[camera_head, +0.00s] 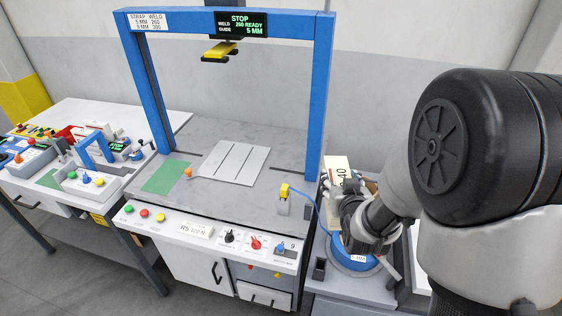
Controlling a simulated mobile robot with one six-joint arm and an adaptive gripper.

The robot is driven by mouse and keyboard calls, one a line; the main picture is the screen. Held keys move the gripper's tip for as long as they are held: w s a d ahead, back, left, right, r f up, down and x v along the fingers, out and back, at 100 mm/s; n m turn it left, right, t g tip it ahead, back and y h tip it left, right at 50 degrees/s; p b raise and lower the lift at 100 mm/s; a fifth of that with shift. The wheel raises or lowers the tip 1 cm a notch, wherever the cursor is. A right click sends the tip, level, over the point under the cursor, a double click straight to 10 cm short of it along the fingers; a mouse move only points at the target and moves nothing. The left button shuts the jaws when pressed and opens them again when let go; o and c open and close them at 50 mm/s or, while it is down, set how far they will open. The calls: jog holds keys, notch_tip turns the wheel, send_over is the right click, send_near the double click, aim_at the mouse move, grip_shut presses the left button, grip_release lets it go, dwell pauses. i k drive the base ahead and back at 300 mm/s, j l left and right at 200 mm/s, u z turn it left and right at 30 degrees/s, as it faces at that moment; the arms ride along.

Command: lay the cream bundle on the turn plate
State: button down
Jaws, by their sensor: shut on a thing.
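My gripper (355,203) is at the right of the strapping bench, above the side stand, and is shut. A cream block with dark marks, which looks like the cream bundle (336,163), shows just behind its fingers. The gripper and wrist hide much of it, so the contact is not clear. The pale grey plate with dark slots, apparently the turn plate (235,163), lies bare on the bench under the blue arch, left of my gripper.
A blue arch frame (325,95) spans the bench, with a yellow head (219,51) hanging from it. A yellow block (284,190) with a blue cable stands between plate and gripper. An orange knob (188,172) is left of the plate. A blue round reel (355,262) sits below my gripper.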

aim_at(234, 160)
jog(key=i+j+z, duration=0.15)
jog(key=j, duration=0.55)
jog(key=j+z, duration=0.15)
jog(key=j, duration=0.5)
jog(key=i+j+z, duration=0.15)
jog(key=j, duration=0.2)
jog(key=i+j+z, duration=0.15)
jog(key=j, duration=0.25)
jog(key=i+j+z, duration=0.2)
jog(key=j, duration=0.2)
jog(key=j+z, duration=0.15)
jog(key=j, duration=0.25)
jog(key=i+j, duration=0.1)
jog(key=i+z, duration=0.05)
